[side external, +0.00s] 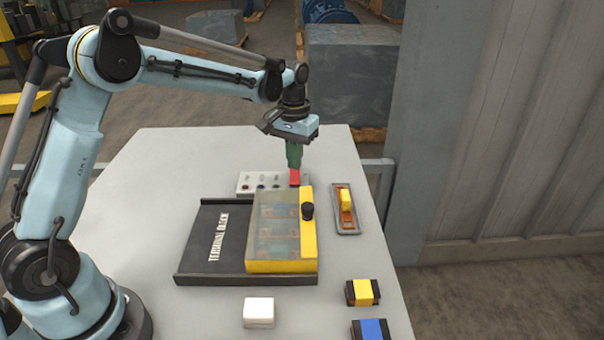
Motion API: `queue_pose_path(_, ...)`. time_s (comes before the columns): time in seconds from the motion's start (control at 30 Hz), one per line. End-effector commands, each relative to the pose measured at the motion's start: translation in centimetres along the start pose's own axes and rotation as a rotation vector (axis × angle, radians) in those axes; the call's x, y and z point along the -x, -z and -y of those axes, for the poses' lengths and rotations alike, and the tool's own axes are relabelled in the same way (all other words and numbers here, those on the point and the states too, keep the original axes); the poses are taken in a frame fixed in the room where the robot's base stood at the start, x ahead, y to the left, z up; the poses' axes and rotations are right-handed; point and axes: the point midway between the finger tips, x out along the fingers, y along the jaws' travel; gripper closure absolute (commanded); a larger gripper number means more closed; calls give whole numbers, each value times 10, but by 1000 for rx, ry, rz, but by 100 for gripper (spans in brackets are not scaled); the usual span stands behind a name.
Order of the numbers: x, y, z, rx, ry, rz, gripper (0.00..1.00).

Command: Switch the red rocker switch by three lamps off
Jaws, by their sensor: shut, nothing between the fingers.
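A red rocker switch (295,178) sits at the right end of a light panel (243,181) with a row of small dark round lamps. The panel lies at the back of the table, behind a box with a clear lid. My gripper (294,163) points straight down, its green fingers shut and empty. The fingertips are at the red rocker, touching it or just above it; I cannot tell which. The fingers partly cover the rocker, and its tilt is too small to read. I cannot tell whether the lamps are lit.
A clear-lidded box (284,266) with a yellow edge and black knob (308,211) stands close in front, beside a dark plate (212,243) marked "TERMINAL BLOCK". A yellow-handled switch (346,200) is at right. A white block (258,312), yellow-black block (363,292) and blue-black block (370,330) lie nearer.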

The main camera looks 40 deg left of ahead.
Motion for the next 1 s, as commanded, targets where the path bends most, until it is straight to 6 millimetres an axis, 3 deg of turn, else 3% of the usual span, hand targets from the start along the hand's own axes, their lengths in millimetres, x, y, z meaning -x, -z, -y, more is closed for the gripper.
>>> queue_pose_path(0.5,36,0,0,0,0,0,100)
queue_pose_path(1.0,44,-5,0,-6,-2,-14,100)
